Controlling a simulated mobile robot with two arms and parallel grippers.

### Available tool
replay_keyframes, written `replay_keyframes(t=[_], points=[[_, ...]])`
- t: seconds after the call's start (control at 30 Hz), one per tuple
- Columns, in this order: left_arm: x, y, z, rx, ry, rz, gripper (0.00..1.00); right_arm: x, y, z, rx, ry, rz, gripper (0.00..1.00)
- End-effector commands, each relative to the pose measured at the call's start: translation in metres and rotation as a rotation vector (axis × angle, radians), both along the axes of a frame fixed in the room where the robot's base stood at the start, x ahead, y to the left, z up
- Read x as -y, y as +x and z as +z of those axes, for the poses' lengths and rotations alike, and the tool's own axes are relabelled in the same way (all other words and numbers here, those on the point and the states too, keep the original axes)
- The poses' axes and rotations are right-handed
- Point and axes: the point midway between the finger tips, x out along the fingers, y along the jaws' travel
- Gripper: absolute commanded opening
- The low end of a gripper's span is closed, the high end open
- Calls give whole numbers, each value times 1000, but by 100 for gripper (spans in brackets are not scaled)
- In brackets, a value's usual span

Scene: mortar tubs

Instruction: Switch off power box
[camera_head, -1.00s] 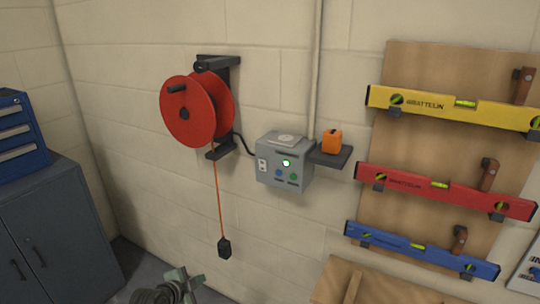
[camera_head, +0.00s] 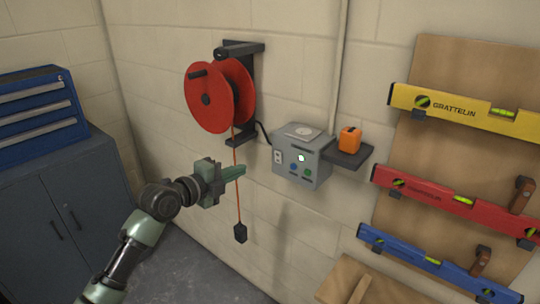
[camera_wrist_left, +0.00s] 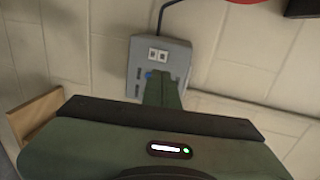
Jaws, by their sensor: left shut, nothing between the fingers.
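My right gripper is not in view.
A red cable reel (camera_head: 220,95) hangs left of the box; its orange cord, ending in a black plug (camera_head: 240,233), hangs behind my left gripper. A small shelf (camera_head: 347,156) with an orange object (camera_head: 350,140) is right of the box. Coloured levels hang farther right. A blue cabinet stands left.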

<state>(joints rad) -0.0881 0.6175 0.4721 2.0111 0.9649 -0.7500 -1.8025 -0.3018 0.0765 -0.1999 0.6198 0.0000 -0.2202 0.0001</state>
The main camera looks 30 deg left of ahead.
Motion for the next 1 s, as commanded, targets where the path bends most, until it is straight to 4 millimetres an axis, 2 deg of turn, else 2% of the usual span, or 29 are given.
replay_keyframes(t=[0.17, 0.57, 0.7, 1.0], points=[[1, 18, 0, 2, -5, 2, 0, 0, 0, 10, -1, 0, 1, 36], [9, 99, -15, 1, -7, 0, 0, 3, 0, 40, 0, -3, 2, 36], [11, 121, -11, 1, -6, 0, 0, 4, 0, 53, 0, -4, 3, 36], [11, 137, -14, -1, -2, 1, 0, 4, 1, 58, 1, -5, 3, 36]])
